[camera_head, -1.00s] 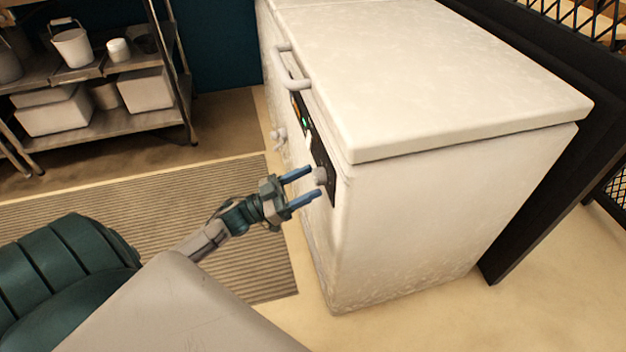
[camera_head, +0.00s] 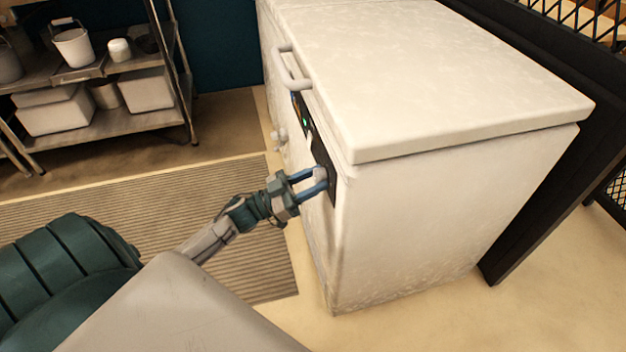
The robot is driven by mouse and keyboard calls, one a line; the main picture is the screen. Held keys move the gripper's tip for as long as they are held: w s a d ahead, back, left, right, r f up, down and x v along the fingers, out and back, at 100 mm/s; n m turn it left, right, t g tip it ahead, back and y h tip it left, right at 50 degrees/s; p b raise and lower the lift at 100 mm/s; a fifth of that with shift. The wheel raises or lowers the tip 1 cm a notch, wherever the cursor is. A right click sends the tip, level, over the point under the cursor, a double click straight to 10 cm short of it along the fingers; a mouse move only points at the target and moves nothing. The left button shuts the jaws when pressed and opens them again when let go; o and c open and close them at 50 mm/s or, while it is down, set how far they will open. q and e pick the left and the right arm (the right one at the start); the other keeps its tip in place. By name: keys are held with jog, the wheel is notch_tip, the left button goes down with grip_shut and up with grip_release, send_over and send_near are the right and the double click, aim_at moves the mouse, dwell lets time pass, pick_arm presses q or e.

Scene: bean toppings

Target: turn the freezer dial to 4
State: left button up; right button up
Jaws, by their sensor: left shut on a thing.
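The white chest freezer (camera_head: 420,210) stands right of centre with its lid down. A dark control panel (camera_head: 317,150) with a small green light is on its front face. The grey freezer dial (camera_head: 320,174) sits at the panel's near end. My left gripper (camera_head: 322,179) reaches in from the left with its blue fingers shut on the dial, one on either side. The dial's numbers and pointer are too small to read from here. My right gripper is not in view.
A bar handle (camera_head: 290,72) sticks out from the freezer lid's front. A metal shelf (camera_head: 100,125) with buckets and boxes stands at the back left. A ribbed mat (camera_head: 160,210) lies on the floor before the freezer. A dark frame (camera_head: 520,220) stands behind it.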

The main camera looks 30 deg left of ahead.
pick_arm(q)
jog(key=shift+m, duration=0.3)
jog(key=shift+w+a+m+g+h+b, duration=0.1)
jog(key=shift+m+g+h+b, duration=0.3)
jog(key=shift+m+g, duration=0.95)
jog(key=shift+a+m+g+h+b, duration=0.25)
jog(key=shift+m+h, duration=0.35)
jog(key=shift+m, duration=1.65)
jog(key=shift+w+d+m+g+h+b, duration=0.15)
jog(key=shift+m+g+h, duration=0.55)
jog(key=shift+m, duration=1.1)
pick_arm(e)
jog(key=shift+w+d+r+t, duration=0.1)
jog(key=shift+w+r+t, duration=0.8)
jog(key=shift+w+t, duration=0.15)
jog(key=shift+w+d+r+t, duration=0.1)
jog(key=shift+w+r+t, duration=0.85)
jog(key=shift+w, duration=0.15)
pick_arm(q)
jog(key=shift+s, duration=0.1)
jog(key=o, duration=1)
